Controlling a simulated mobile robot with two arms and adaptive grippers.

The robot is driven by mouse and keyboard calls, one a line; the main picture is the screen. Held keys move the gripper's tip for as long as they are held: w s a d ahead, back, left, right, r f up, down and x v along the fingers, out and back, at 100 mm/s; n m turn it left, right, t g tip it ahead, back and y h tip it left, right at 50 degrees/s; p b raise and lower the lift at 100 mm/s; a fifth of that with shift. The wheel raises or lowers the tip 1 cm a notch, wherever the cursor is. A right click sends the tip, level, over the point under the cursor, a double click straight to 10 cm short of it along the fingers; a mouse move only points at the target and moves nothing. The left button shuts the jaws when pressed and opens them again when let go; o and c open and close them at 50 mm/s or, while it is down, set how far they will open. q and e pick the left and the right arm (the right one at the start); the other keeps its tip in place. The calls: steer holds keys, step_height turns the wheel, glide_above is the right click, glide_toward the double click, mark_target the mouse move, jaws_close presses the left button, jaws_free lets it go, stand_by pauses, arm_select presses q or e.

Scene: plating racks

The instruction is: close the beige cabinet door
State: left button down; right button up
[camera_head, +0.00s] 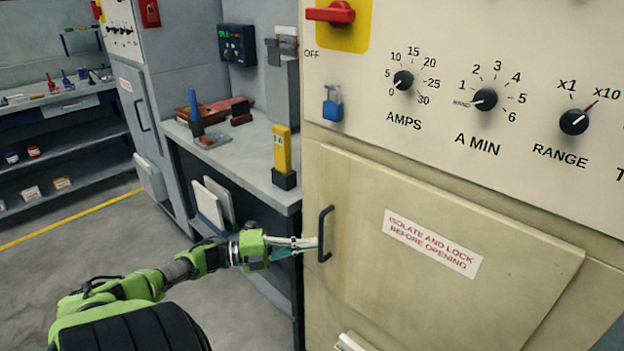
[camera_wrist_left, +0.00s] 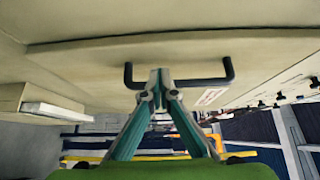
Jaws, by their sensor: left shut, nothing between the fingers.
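The beige cabinet door (camera_head: 430,285) fills the lower right of the head view, with a red-lettered label and a dark bar handle (camera_head: 325,234) near its left edge. The door also shows in the left wrist view (camera_wrist_left: 110,62), with the handle (camera_wrist_left: 205,82) across the middle. Whether the door is flush or slightly ajar is hard to tell. My left gripper (camera_head: 312,243) is shut and empty, its fingertips at the handle's left side. In the left wrist view the gripper tips (camera_wrist_left: 158,80) overlap the handle; contact cannot be told. My right gripper is out of view.
Above the door is a beige panel with knobs, a red switch (camera_head: 330,14) and a blue padlock (camera_head: 333,104). Left of it stands a grey-topped bench (camera_head: 240,160) with a yellow tester (camera_head: 282,150). Grey floor (camera_head: 95,245) lies open at left.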

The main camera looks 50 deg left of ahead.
arm_select(q)
steer(key=shift+w+a, duration=0.15)
steer(key=shift+w, duration=0.25)
steer(key=v, duration=1.2)
